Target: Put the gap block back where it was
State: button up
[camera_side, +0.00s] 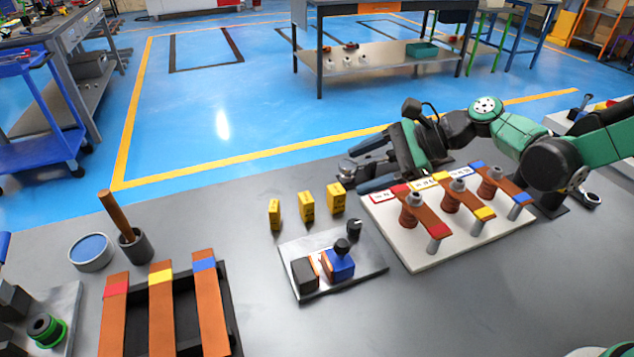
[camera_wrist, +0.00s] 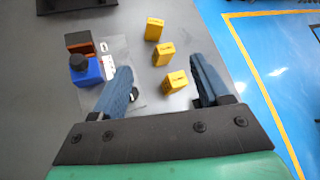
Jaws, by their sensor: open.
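Three yellow gap blocks stand upright in a row on the grey table: a left one (camera_side: 274,214), a middle one (camera_side: 306,206) and a right one (camera_side: 336,198), each with small dark markings. The wrist view shows the same row, with a far (camera_wrist: 154,29), a middle (camera_wrist: 163,54) and a near block (camera_wrist: 175,82). My gripper (camera_side: 354,176) is open and empty, above the table just beyond the right block. In the wrist view its blue fingers (camera_wrist: 161,66) spread either side of the row's near part, touching no block that I can make out.
The bender (camera_side: 338,263), with a blue block, black knob and copper strip, stands on a metal plate in front of the blocks. A white board (camera_side: 420,258) with copper bars is to the right. A black tray (camera_side: 222,290) of bars, a cup and a bowl are left.

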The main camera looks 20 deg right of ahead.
jog(key=s+d+r+n+t+h, duration=0.1)
jog(key=s+d+r+n+h, duration=0.2)
jog(key=s+d+n+h, duration=0.7)
jog(key=shift+s+d+n+t, duration=0.4)
jog(key=shift+s+d+n, duration=0.3)
jog(key=shift+n, duration=3.6)
jog(key=shift+w+d+r, duration=0.1)
